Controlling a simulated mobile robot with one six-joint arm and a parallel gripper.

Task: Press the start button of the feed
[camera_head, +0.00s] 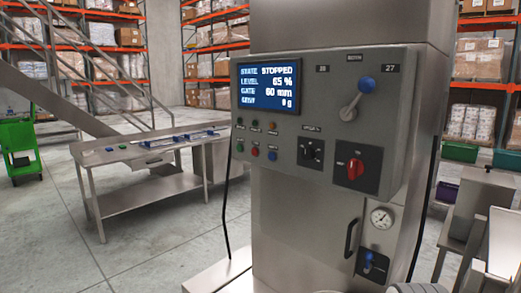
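A grey control panel (325,78) is on the front of a tall steel machine. Its screen (268,86) reads STATE STOPPED, LEVEL 65 %, GATE 60 mm and a last line of 0 g. Below the screen, a green button (240,147) is at the left of a row with a red button (255,152) and a blue button (272,155). Their labels are too small to read, so which one is start is not legible. Small lamps (255,124) sit above them. No gripper fingers show; rounded grey parts at the bottom edge may be mine.
The panel also has a blue-knobbed lever (362,92), a black selector (311,152) and a red rotary switch (354,169). Below are a door handle (351,238) and a gauge (381,217). A steel table (140,153) stands left; open floor lies before it.

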